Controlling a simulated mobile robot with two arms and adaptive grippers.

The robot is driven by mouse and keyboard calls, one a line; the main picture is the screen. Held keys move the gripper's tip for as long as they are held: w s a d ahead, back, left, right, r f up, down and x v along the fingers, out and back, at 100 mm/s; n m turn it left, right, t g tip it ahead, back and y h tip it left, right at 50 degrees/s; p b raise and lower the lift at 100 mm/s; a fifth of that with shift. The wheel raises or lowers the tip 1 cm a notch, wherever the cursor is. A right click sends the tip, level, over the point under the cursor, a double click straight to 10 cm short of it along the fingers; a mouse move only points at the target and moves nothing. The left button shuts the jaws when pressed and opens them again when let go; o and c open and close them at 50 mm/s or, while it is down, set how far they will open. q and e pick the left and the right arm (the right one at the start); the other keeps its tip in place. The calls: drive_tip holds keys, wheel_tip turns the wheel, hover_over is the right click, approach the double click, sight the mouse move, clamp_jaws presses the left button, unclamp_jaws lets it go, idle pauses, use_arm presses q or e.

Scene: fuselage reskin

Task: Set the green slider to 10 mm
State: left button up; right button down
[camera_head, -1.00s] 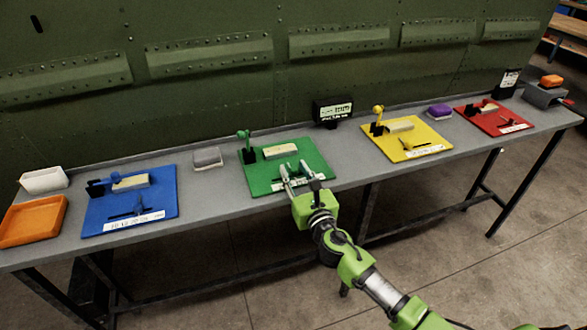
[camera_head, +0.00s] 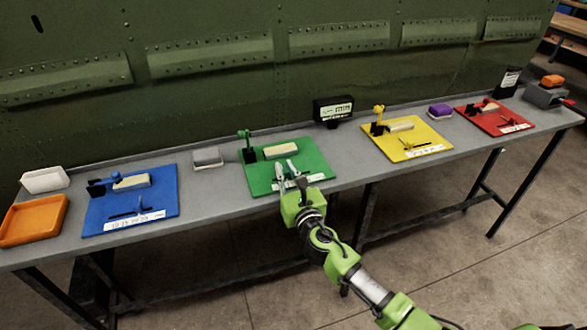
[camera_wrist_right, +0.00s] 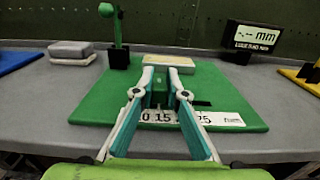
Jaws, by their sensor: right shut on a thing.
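The green board (camera_head: 318,172) lies on the grey bench and fills the middle of the right wrist view (camera_wrist_right: 90,108). Its green slider (camera_wrist_right: 158,97) stands between the fingers of my right gripper (camera_wrist_right: 164,84), which is shut on it. In the head view the right gripper (camera_head: 286,171) reaches over the front part of the board. A white scale strip (camera_wrist_right: 222,119) runs along the slot; 15 and 25 are readable, and the fingers cover part of it. A black display (camera_wrist_right: 252,38) behind reads "-.- mm". My left gripper is in neither view.
On the green board stand a pale block (camera_wrist_right: 168,62) and a green-topped post (camera_wrist_right: 117,35). A grey block (camera_head: 207,156) lies left of it. Blue (camera_head: 160,203), yellow (camera_head: 408,142) and red (camera_head: 500,120) boards share the bench. The olive riveted panel (camera_head: 215,85) rises behind.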

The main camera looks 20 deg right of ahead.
drive_tip(key=shift+s+a, duration=0.1)
drive_tip(key=shift+a, duration=1.1)
drive_tip(key=c, duration=2.4)
unclamp_jaws()
drive_tip(key=o, duration=0.4)
drive_tip(key=shift+a, duration=0.1)
drive_tip(key=shift+s, duration=0.3)
drive_tip(key=s, duration=1.1)
drive_tip(key=shift+s+d, duration=0.2)
drive_tip(key=shift+f, duration=0.1)
